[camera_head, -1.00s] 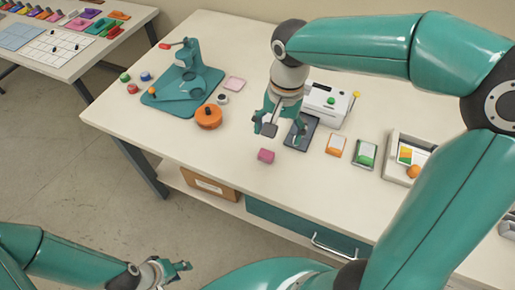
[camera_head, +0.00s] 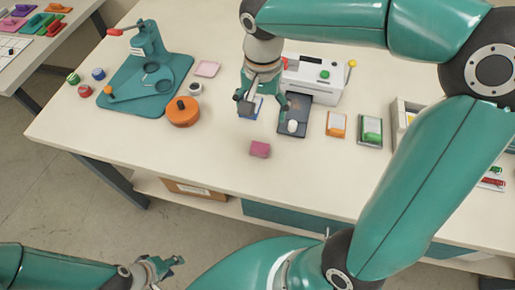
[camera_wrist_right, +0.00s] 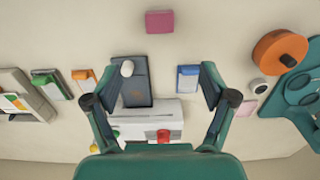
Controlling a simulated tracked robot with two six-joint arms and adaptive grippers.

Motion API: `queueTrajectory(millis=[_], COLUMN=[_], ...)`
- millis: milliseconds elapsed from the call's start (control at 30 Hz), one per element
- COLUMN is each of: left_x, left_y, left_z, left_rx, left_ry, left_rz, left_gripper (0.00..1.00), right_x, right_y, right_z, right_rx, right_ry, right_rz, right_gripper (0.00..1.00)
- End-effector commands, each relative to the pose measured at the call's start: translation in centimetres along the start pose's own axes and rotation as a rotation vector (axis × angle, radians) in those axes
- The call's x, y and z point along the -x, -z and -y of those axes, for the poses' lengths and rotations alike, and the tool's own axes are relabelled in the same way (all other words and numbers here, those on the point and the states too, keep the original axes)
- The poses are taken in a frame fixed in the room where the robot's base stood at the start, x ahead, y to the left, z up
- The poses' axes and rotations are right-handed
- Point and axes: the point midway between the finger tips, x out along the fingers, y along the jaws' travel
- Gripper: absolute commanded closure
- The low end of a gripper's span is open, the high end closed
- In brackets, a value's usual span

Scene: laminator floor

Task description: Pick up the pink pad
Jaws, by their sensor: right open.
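A pink block (camera_head: 260,149) lies on the bare tabletop near the front edge; it also shows at the top of the right wrist view (camera_wrist_right: 160,21). A flatter, pale pink square (camera_head: 207,68) lies further back, beside the teal press; I cannot tell which of the two is the pad. My right gripper (camera_head: 262,106) is open and empty above the table, behind the pink block and apart from it. Its spread fingers show in the wrist view (camera_wrist_right: 163,85). My left gripper (camera_head: 170,267) is low at the front, off the table; its opening is unclear.
A dark plate (camera_head: 295,117) with a white knob lies before the white machine (camera_head: 318,78). A blue pad (camera_head: 251,110) is partly hidden by my right gripper. Orange (camera_head: 336,125) and green (camera_head: 370,130) pads are to the right. An orange round container (camera_head: 182,112) is left.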

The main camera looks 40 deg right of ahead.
Motion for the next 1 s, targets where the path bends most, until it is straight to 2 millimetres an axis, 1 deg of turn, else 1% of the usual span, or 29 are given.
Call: queueTrajectory(millis=[33, 200, 333, 433, 667, 833, 900, 1000], left_x=[0.0, -0.1, -0.1, -0.2, 0.0, 0.6, 0.5, 0.5], left_y=[0.0, 0.0, 0.0, 0.0, 0.0, 0.0, 0.0, 0.0], left_z=[0.0, 0.0, 0.1, 0.1, 0.0, -0.2, -0.2, -0.2], left_rx=[0.000, 0.000, 0.000, 0.000, 0.000, 0.000, 0.000, 0.000], left_ry=[0.000, 0.000, 0.000, 0.000, 0.000, 0.000, 0.000, 0.000], left_rz=[0.000, 0.000, 0.000, 0.000, 0.000, 0.000, 0.000, 0.000], left_gripper=[0.60, 0.60, 0.60, 0.60, 0.60, 0.60, 0.60, 0.60], right_x=[-1.2, -4.9, -7.3, -8.4, -9.7, -12.0, -13.0, -13.9], right_y=[-0.1, -0.1, -0.1, -0.1, -0.1, 0.1, 0.1, 0.1], right_z=[0.0, 0.2, 0.3, 0.4, 0.3, 0.1, 0.2, 0.2], right_rx=[0.003, 0.007, 0.009, 0.009, 0.010, 0.010, 0.011, 0.011], right_ry=[-0.005, -0.007, -0.005, -0.003, -0.003, -0.006, -0.004, -0.002], right_rz=[0.004, 0.005, 0.004, 0.002, 0.003, 0.005, 0.004, 0.003], right_gripper=[0.17, 0.17, 0.17, 0.17, 0.17, 0.17, 0.17, 0.17])
